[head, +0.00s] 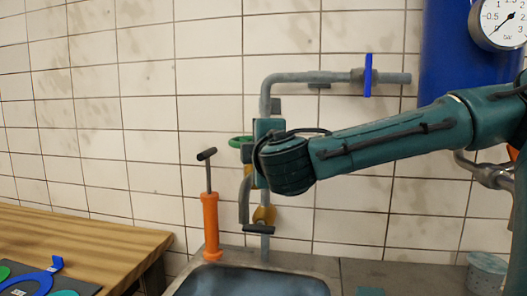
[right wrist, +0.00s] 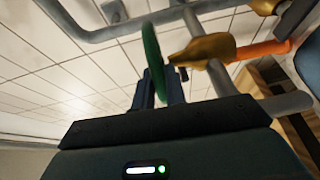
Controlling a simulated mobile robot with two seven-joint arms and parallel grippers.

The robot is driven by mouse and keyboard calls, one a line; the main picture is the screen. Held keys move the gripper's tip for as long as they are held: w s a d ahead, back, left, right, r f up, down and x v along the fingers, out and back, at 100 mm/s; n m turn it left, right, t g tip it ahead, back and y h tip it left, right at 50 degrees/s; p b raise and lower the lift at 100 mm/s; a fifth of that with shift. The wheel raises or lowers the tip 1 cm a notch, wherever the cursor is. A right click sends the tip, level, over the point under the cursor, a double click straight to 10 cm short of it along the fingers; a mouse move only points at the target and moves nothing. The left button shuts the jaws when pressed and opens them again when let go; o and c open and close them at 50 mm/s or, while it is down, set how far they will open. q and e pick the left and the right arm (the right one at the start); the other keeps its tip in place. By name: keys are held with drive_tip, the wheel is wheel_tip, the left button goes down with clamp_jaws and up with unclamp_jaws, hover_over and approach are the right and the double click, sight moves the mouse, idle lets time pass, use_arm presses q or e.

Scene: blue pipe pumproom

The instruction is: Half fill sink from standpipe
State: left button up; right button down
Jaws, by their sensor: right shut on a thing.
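The grey standpipe (head: 265,100) rises behind the sink (head: 250,284) and bends right along the wall. A green handwheel (head: 238,141) sits on its left side. The wheel also shows edge-on in the right wrist view (right wrist: 152,58). My right gripper (right wrist: 160,88) is shut on the green handwheel's rim. In the head view my right wrist hides part of the standpipe. A brass tap (head: 264,214) with a dark lever is lower on the pipe, above the sink. The sink's inside looks dark blue; I cannot tell its water level. My left gripper is not in view.
An orange hand pump (head: 211,228) stands at the sink's back left corner. A blue handwheel (head: 368,75) is on the upper pipe. A blue tank (head: 450,55) with a pressure gauge (head: 503,22) is at right. A wooden bench (head: 95,238) is at left; a grey bucket (head: 486,273) is at lower right.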

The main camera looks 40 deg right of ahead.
drive_tip(key=shift+a+m+h, duration=0.1)
drive_tip(key=shift+m+h, duration=0.2)
drive_tip(key=shift+h, duration=0.1)
drive_tip(key=c, duration=1.5)
unclamp_jaws()
drive_tip(key=shift+w, duration=0.1)
drive_tip(key=shift+c, duration=0.2)
drive_tip(key=b+v, duration=0.2)
drive_tip(key=v, duration=1.1)
drive_tip(key=shift+r, duration=0.2)
drive_tip(key=shift+a, duration=0.15)
